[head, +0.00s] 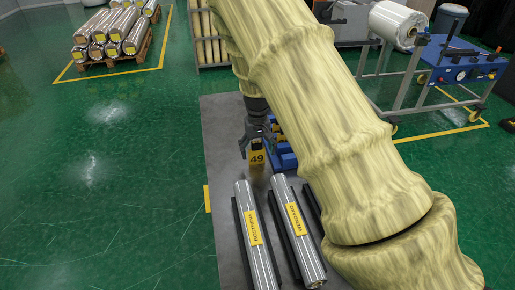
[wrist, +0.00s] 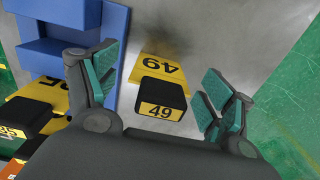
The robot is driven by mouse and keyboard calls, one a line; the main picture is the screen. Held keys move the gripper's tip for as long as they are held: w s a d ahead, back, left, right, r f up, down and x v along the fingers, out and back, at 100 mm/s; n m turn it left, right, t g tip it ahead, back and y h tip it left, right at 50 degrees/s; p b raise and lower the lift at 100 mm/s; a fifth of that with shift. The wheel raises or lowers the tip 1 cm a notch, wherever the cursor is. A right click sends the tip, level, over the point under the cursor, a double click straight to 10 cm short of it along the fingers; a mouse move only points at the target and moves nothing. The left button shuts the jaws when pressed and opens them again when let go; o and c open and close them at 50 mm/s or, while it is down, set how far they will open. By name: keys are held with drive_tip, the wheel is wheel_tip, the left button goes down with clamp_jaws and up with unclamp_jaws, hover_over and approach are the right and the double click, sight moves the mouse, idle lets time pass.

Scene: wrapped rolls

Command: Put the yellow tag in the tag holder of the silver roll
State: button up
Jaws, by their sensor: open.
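A yellow tag (wrist: 158,70) marked 49, with a black block carrying a smaller 49 label, is on the grey surface in the wrist view. It also shows below my gripper in the head view (head: 257,158). My gripper (wrist: 165,78) is open, with its teal-padded fingers on either side of the tag and gaps to both; in the head view my gripper (head: 254,140) is just above the tag. I cannot make out a separate tag holder.
A blue rack (wrist: 117,25) stands left of the tag, with other yellow and black tags (wrist: 40,108) beside it. My arm hides part of the grey surface (head: 220,130) and a further dark rail. A pallet of rolls (head: 115,32) and a blue cart (head: 455,62) stand behind.

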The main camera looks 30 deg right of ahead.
drive_tip(key=shift+w+f, duration=0.2)
drive_tip(key=shift+f, duration=1.2)
drive_tip(key=shift+s+r, duration=0.1)
drive_tip(key=shift+s, duration=0.05)
drive_tip(key=c, duration=0.5)
clamp_jaws()
